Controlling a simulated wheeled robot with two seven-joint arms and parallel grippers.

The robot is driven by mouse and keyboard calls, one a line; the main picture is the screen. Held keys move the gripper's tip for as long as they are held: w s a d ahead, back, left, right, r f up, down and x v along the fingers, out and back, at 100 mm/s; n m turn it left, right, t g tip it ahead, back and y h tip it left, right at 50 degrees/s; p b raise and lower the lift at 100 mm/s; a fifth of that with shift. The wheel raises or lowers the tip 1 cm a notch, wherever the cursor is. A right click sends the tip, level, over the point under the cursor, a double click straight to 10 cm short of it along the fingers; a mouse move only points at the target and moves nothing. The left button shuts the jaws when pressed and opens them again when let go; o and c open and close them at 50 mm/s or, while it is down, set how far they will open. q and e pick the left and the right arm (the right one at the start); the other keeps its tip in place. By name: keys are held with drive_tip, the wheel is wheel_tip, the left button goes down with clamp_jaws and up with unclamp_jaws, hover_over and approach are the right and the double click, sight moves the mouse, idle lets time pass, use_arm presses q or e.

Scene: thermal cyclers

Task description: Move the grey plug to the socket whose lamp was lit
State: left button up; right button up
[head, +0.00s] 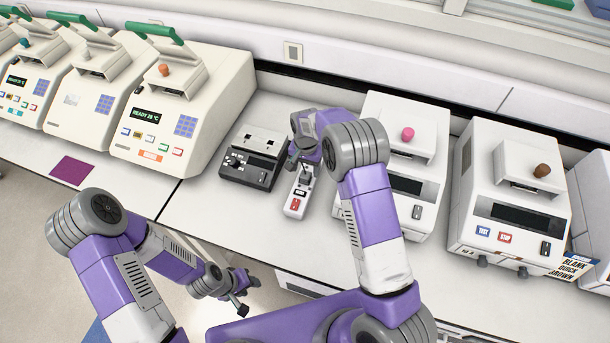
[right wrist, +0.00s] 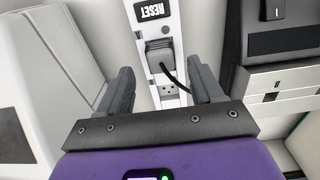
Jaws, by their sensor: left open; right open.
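A white power strip (head: 294,205) with a red switch lies on the bench below my right gripper (head: 296,160). In the right wrist view, the grey plug (right wrist: 159,52) sits in a socket of the strip, with a black cord coming from it. Another socket (right wrist: 168,90) beside it is empty. My right gripper (right wrist: 162,78) is open, its fingers on either side of the strip; no contact with the plug shows. No lit lamp can be made out. My left gripper (head: 240,297) is open and empty, low in front of the bench.
A dark grey and white box (head: 250,158) stands left of the strip. Cream thermal cyclers (head: 205,100) stand at left, white ones (head: 515,190) at right. A purple mat (head: 73,170) lies on the left bench.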

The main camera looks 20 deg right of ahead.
sight(306, 174)
wheel_tip(306, 174, down, 3)
drive_tip(key=shift+f, duration=0.15)
drive_tip(key=shift+c, duration=0.3)
drive_tip(key=c, duration=1.1)
